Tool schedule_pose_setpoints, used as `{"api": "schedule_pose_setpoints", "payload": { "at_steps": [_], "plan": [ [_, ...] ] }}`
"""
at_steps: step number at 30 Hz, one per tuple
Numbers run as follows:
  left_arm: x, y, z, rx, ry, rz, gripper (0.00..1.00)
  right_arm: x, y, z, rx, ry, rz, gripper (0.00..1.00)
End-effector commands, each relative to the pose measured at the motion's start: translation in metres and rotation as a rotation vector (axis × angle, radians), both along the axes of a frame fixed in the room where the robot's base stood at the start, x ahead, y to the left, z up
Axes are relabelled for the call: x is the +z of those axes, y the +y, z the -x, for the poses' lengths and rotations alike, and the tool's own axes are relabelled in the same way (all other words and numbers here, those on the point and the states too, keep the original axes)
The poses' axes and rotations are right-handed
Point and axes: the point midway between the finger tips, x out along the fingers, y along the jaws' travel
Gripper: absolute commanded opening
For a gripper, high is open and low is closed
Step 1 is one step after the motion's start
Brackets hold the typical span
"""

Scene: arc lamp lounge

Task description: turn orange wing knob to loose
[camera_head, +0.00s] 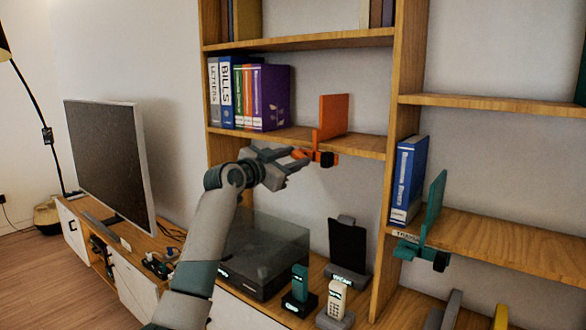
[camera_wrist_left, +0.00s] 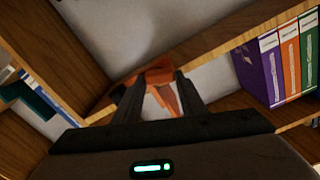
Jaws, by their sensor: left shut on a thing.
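An orange bookend (camera_head: 334,115) stands upright on the middle shelf, with its dark clamp (camera_head: 328,159) at the shelf's front edge. The orange wing knob (camera_head: 300,153) sits at the clamp, below the shelf edge. My left gripper (camera_head: 293,160) reaches it from the left and is shut on the knob. In the left wrist view the orange knob (camera_wrist_left: 166,97) shows between the two dark fingers, with more orange of the bookend (camera_wrist_left: 158,72) behind. The fingers hide part of the knob, and I cannot read its turn position. My right gripper is not in view.
Binders (camera_head: 250,97) stand left of the bookend on the same shelf. A teal bookend (camera_head: 433,207) with a clamp and a blue binder (camera_head: 408,180) are on the right shelf. Below my arm are a dark turntable-like box (camera_head: 262,255) and cordless phones (camera_head: 337,298). A television (camera_head: 108,165) stands left.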

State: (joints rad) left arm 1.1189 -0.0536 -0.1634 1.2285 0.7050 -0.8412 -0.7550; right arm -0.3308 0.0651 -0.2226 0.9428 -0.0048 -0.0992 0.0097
Motion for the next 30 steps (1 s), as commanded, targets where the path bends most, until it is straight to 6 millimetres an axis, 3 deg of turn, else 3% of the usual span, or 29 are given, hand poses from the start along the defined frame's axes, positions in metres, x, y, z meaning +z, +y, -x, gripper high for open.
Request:
{"api": "schedule_pose_setpoints", "payload": {
  "at_steps": [3,8,17,30],
  "plan": [
    [-0.004,0.001,0.0,0.002,-0.062,-0.086,0.15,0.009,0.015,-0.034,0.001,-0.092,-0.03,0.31],
    [-0.003,0.001,0.0,0.002,-0.152,-0.21,0.15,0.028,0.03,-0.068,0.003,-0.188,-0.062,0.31],
    [-0.001,-0.001,0.001,0.001,-0.318,-0.439,0.15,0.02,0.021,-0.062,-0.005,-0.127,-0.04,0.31],
    [-0.001,-0.001,0.001,0.0,-0.557,-0.771,0.15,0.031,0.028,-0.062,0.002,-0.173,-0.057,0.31]
  ]
}}
